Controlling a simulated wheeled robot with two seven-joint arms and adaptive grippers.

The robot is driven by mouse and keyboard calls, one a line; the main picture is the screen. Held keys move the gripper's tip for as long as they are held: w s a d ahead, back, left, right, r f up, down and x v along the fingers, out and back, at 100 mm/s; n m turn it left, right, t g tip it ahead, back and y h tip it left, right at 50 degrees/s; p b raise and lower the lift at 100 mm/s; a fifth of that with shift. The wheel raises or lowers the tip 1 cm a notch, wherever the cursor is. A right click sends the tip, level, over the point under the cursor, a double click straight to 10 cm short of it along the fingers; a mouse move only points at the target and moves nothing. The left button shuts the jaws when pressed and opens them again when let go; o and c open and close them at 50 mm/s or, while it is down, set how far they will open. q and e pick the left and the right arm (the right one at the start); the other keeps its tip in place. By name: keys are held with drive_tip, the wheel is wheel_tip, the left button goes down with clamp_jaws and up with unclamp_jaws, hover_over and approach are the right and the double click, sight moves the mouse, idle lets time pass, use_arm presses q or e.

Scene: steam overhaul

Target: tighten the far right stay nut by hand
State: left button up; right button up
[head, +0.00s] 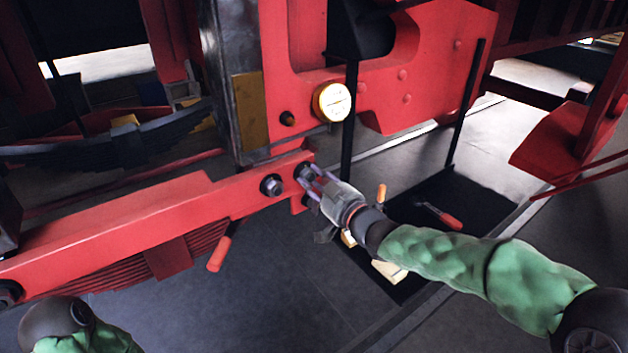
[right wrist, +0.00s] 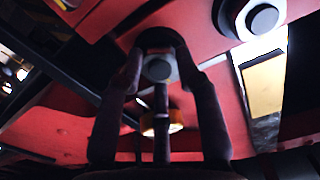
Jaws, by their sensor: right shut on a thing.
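The far right stay nut (head: 304,169) sits at the right end of a long red bar (head: 195,203) in the head view, mostly hidden by my right gripper (head: 312,177). In the right wrist view the nut (right wrist: 159,67) shows as a grey hex with a dark round end. The fingers of my right gripper (right wrist: 160,78) are shut around it. A second nut (head: 271,185) stands to its left on the bar, clear of my fingers; it also shows in the right wrist view (right wrist: 260,18). My left gripper is out of view; only part of my left arm shows.
A round yellow-rimmed dial (head: 333,102) is on the red frame just above my right gripper. A red handle (head: 219,254) is below the bar. A dark mat (head: 455,195) with a red-handled tool (head: 437,215) lies on the floor to the right.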

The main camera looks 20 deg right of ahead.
drive_tip(key=shift+a+f, duration=0.1)
drive_tip(key=shift+f, duration=0.4)
drive_tip(key=o, duration=1.2)
drive_tip(key=shift+c, duration=0.2)
drive_tip(key=shift+r, duration=0.15)
drive_tip(key=shift+r, duration=0.15)
drive_tip(key=v, duration=1.2)
